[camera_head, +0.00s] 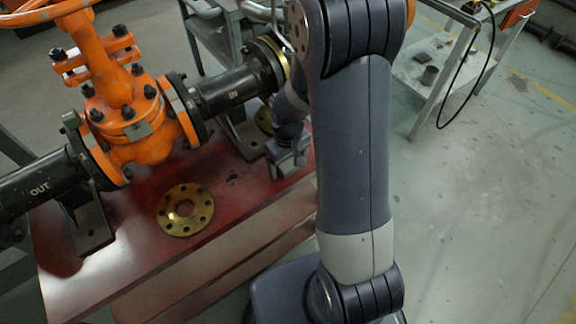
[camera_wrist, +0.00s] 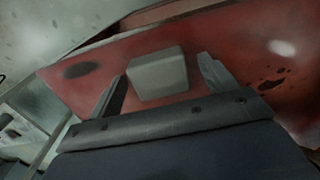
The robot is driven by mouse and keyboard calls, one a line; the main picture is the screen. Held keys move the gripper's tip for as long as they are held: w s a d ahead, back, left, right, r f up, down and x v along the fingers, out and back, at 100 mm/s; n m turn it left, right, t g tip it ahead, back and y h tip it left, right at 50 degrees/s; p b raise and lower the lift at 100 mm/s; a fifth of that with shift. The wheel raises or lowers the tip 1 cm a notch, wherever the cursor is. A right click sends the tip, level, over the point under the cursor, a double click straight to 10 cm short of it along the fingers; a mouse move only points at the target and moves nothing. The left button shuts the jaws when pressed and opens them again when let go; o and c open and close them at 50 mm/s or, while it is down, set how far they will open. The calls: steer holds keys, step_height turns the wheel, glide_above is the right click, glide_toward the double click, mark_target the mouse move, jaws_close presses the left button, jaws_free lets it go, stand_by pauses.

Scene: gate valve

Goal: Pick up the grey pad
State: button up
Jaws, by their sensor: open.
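The grey pad (camera_wrist: 158,78) is a small block with rounded edges on the red bench top in the wrist view. My gripper (camera_wrist: 162,74) is open, with one finger to the left of the pad and one to the right. Gaps show between the pad and both fingers, and nothing is held. In the head view my gripper (camera_head: 288,165) is low over the right end of the bench, partly behind my arm. I cannot tell the pad apart from the gripper there.
The red bench (camera_head: 130,262) carries an orange gate valve (camera_head: 135,125) with black pipes. A brass flange (camera_head: 185,210) lies flat near its front edge. Another brass ring (camera_head: 265,120) is near my gripper. A grey table (camera_head: 435,75) stands back right; floor at right is clear.

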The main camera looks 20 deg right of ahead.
mark_target(287, 163)
steer(key=shift+c, duration=0.4)
steer(key=c, duration=1.1)
steer(key=shift+o, duration=0.2)
step_height(287, 163, up, 10)
steer(key=p, duration=0.1)
steer(key=shift+p, duration=0.35)
steer(key=o, duration=0.5)
steer(key=c, duration=0.3)
steer(key=shift+a, duration=0.1)
